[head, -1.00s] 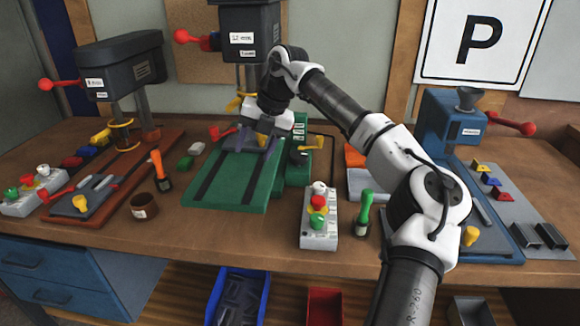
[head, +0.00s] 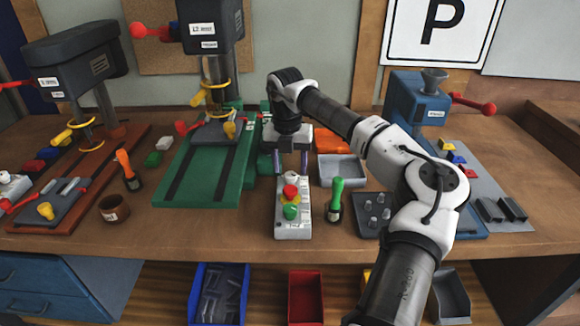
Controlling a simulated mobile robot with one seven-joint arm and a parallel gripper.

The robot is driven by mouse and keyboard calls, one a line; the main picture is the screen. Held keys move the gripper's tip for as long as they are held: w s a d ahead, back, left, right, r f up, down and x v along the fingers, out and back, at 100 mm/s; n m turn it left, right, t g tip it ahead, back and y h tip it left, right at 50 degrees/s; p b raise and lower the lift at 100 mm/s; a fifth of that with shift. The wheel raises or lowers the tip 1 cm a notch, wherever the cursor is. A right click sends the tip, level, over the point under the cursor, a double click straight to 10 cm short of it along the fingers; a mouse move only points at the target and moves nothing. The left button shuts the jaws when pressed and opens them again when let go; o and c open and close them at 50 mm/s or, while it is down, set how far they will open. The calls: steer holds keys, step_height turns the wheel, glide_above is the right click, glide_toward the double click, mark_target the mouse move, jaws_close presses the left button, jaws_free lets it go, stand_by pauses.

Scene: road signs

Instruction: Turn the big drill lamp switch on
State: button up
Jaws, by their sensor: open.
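The big drill (head: 212,32) stands at the centre left on a green base (head: 190,180). A grey control box (head: 293,230) lies on the table to the right of the base. It carries a white knob (head: 292,178) at its far end, then a red knob (head: 290,191), a yellow part and a green knob (head: 290,212). I cannot read which control is the lamp switch or its state. My gripper (head: 291,166) points down at the far end of the box, open, its fingers on either side near the white knob. I cannot tell whether they touch it.
A green-handled tool (head: 336,200) stands close to the right of the box. A grey tray (head: 342,170) and a dark tray with small parts (head: 374,212) are farther right. A smaller drill (head: 70,60) is at left, a blue machine (head: 415,105) at right. The table in front of the box is clear.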

steer(key=shift+f, duration=1.15)
steer(key=c, duration=1)
steer(key=shift+o, duration=0.2)
steer(key=n+b, duration=0.1)
steer(key=n, duration=0.4)
steer(key=shift+n, duration=0.3)
steer(key=n+b, duration=0.1)
steer(key=n, duration=0.5)
steer(key=shift+t, duration=0.3)
steer(key=shift+n, duration=0.3)
